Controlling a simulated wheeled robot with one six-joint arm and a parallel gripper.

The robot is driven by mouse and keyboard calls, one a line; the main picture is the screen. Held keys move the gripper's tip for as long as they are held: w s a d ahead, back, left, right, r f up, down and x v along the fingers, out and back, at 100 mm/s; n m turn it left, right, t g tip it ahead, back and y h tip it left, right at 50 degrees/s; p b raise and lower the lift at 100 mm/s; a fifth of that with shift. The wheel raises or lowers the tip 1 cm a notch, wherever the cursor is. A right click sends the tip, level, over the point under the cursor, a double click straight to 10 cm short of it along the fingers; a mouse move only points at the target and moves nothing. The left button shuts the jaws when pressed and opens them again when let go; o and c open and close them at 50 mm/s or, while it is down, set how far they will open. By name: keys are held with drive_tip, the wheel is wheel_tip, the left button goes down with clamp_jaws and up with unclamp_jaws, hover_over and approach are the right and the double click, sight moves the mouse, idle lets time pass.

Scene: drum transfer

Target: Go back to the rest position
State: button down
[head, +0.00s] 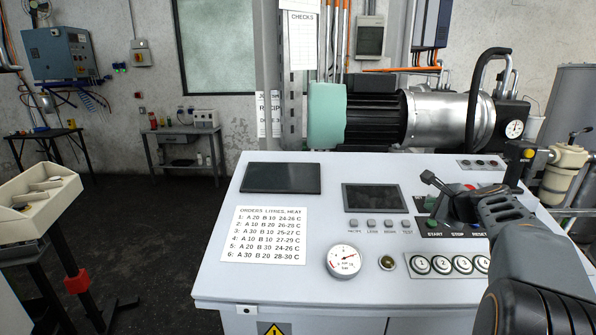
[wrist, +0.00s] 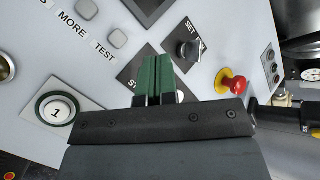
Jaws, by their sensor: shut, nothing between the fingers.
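My gripper (wrist: 158,77) is shut and empty, its two green fingers side by side in the wrist view. It hangs over the white control console (head: 215,270), beside the dark plate of the start button, most of which the fingers hide. I cannot tell whether the fingertips touch the panel. In the head view my arm reaches in from the lower right and covers part of the console's right side. A black set knob (wrist: 188,50) and a red mushroom button (wrist: 232,84) lie close to the fingers. A round button marked 1 (wrist: 57,111) lies to the left.
The console also carries an orders sheet (head: 267,235), a pressure gauge (head: 343,261) and two dark screens. A motor-pump unit (head: 410,115) with a black hose stands behind it. A beige tray (head: 38,208) stands at the left. Dark floor between is open.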

drive_tip(key=s+a+f+n, duration=0.1)
drive_tip(key=a+n, duration=0.1)
drive_tip(key=a, duration=0.1)
drive_tip(key=s+a+n+g+y, duration=0.1)
drive_tip(key=a+n, duration=0.1)
drive_tip(key=a, duration=0.2)
drive_tip(key=s+a+f+n+g, duration=0.1)
drive_tip(key=a+n, duration=0.1)
drive_tip(key=a, duration=0.2)
drive_tip(key=shift+s+f, duration=0.3)
drive_tip(key=shift+s, duration=0.05)
drive_tip(key=s+a+f+n+g, duration=0.1)
drive_tip(key=s+a+n, duration=0.1)
drive_tip(key=s+a+f+n+g, duration=0.1)
drive_tip(key=s+a+n, duration=0.1)
drive_tip(key=a, duration=0.1)
drive_tip(key=s+a+f+n+g, duration=0.1)
drive_tip(key=s+a+f+n, duration=0.1)
drive_tip(key=s+a+n, duration=0.1)
drive_tip(key=shift+y+p, duration=0.4)
drive_tip(key=s+a+f+n+g+h, duration=0.1)
drive_tip(key=s+a+f+n, duration=0.1)
drive_tip(key=s+n, duration=0.3)
drive_tip(key=s+a+f+n+g+h, duration=0.1)
drive_tip(key=s+a+f+n+g, duration=0.1)
drive_tip(key=s+f+n, duration=0.3)
drive_tip(key=shift+s+a+n, duration=0.4)
drive_tip(key=shift+s+a, duration=0.2)
drive_tip(key=shift+s, duration=0.65)
